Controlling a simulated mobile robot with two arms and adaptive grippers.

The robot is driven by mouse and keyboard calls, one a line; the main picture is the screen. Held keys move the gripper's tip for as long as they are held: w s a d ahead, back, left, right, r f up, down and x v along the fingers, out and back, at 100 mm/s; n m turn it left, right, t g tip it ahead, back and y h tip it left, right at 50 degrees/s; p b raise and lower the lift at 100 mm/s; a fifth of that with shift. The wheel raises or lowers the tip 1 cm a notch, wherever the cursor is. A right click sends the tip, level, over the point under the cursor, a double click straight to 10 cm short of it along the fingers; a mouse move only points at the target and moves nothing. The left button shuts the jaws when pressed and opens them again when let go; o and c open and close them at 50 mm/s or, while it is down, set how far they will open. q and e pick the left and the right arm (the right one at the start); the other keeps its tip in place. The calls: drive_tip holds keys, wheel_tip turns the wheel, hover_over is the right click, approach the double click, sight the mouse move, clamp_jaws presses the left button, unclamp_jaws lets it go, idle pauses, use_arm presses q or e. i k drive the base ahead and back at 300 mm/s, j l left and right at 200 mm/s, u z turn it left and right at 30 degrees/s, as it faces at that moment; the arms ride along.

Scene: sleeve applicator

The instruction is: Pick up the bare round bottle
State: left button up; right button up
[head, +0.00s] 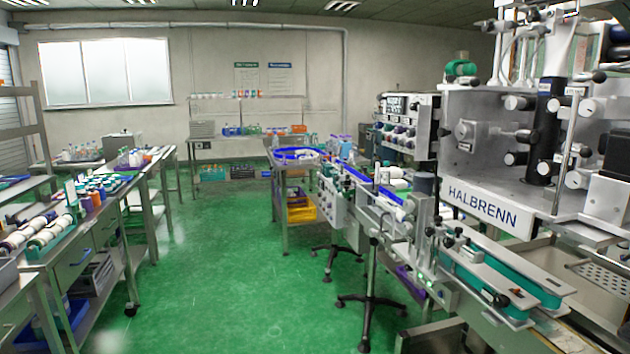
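I cannot single out the bare round bottle at this distance. Several small bottles (315,140) stand around the blue-topped infeed table (290,155) at the middle of the head view, too small to tell their shape or whether they carry sleeves. More bottles and containers (97,192) in mixed colours stand on the left bench. Other small bottles (240,130) line the back-wall bench. Neither of my grippers shows in the head view.
The sleeve machine marked HALBRENN (483,206) fills the right side, with a conveyor (372,185) running from the infeed table. Stand legs (367,300) reach onto the floor. The left bench (95,245) runs along the left. The green floor (220,265) between is clear.

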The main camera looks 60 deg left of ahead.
sight(385, 173)
drive_tip(key=u, duration=1.4)
drive_tip(key=i+j+u, duration=0.4)
drive_tip(key=i, duration=0.35)
drive_tip(key=i+u, duration=0.4)
drive_tip(key=i, duration=1.55)
drive_tip(key=i+j, duration=0.1)
drive_tip(key=i, duration=1.05)
